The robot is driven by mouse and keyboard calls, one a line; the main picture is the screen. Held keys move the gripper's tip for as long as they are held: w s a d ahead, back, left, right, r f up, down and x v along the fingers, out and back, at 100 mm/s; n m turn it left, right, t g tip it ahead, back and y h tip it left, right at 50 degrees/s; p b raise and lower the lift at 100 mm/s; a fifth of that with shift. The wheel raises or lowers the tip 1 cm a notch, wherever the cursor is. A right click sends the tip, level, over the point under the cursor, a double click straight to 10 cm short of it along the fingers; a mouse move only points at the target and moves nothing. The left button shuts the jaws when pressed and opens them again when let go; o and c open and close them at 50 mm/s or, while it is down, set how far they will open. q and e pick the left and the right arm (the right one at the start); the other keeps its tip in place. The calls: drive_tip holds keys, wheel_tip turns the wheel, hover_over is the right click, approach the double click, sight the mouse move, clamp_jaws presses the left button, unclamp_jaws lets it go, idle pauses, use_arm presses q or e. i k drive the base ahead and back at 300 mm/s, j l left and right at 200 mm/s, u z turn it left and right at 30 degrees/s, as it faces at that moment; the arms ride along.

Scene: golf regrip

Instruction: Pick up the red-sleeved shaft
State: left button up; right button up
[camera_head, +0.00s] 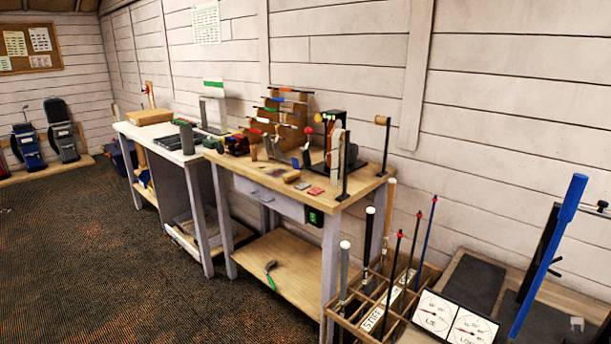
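No gripper of mine is in the head view. A stepped wooden rack (287,115) stands at the back of the wooden workbench, with thin bars lying across it that carry small coloured sections, red among them (285,89). In the divided wooden bin (352,322) on the floor, several thin upright shafts have small red parts near their tops, such as a dark shaft (391,272) and a blue shaft (427,240). I cannot tell which of these is the red-sleeved shaft. Their lower ends are hidden in the bin.
The wooden workbench (352,187) holds a vice-like machine and small tools. A white-topped bench (150,133) adjoins it on the left. A station with a tall blue lever (548,255) and dial plates (434,313) stands at right. The carpet (110,270) at left is clear.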

sight(253, 131)
drive_tip(key=i+j+u, duration=0.2)
drive_tip(key=i, duration=0.35)
drive_tip(key=i+j+u, duration=0.15)
drive_tip(key=i, duration=0.4)
drive_tip(key=i+j+z, duration=0.1)
drive_tip(key=i+j, duration=0.15)
drive_tip(key=i, duration=0.1)
